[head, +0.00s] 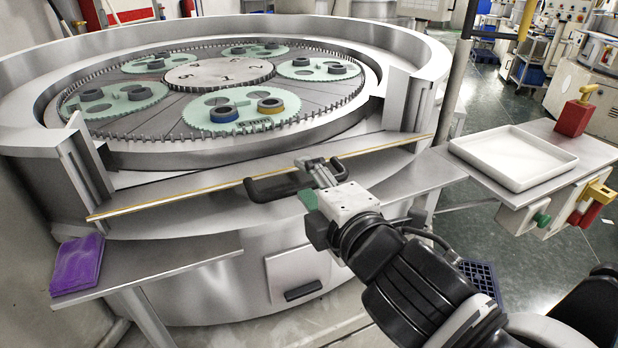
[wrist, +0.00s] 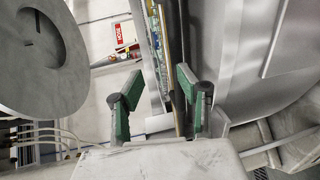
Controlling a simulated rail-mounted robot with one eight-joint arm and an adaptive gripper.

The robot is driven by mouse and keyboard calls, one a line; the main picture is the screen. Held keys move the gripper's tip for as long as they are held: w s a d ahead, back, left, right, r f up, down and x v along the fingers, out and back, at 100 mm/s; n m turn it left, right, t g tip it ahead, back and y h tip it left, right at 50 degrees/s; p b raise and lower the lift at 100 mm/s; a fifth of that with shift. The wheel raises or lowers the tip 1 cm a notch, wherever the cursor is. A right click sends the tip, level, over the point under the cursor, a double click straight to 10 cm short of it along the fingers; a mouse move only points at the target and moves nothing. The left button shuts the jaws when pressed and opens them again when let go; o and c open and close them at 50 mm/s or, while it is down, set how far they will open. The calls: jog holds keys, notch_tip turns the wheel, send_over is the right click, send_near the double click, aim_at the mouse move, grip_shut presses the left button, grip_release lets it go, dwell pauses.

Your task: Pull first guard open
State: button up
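The guard (head: 170,197) shows as a long, thin, yellow-edged strip across the front opening of the round lapping machine (head: 215,286). A black handle (head: 268,188) sticks out from the guard's front near its middle. My gripper (head: 322,168) is at the handle's right end, with its fingers pointing toward the guard. In the wrist view, the two green-padded fingers (wrist: 156,100) stand apart. A dark upright bar, seemingly the handle (wrist: 178,108), shows between them, close to the right finger. I cannot tell whether they touch. My gripper hides part of the handle.
Geared green carriers (head: 240,110) with rings lie on the machine's plate. A white tray (head: 515,155) and a red block (head: 574,117) sit on the right shelf. Purple cloths (head: 77,265) lie on the left shelf. A post (head: 455,75) stands behind the tray's left side.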

jog(key=shift+r, duration=0.3)
jog(key=shift+c, duration=1.1)
jog(key=shift+w+d+r, duration=0.1)
jog(key=shift+w+r, duration=0.15)
jog(key=shift+c, duration=1.4)
jog(key=w+r+g+h+p, duration=0.1)
jog(key=p, duration=0.1)
jog(key=w+d+r+m+g+h+p, duration=0.1)
jog(key=w+g, duration=0.1)
jog(key=w+r+g+h+p, duration=0.1)
jog(key=w+h+p, duration=0.1)
jog(key=shift+d+r+m+p, duration=0.1)
jog(key=shift+d+m+p, duration=0.1)
jog(key=shift+m+p, duration=0.15)
grip_shut()
jog(key=n+g+h+p, duration=0.2)
jog(key=g+p, duration=0.6)
jog(key=g, duration=0.4)
send_near(292, 189)
jog(key=f, duration=0.6)
jog(key=f+p, duration=0.1)
jog(key=f, duration=0.3)
jog(key=shift+s+d, duration=0.1)
jog(key=shift+s, duration=0.25)
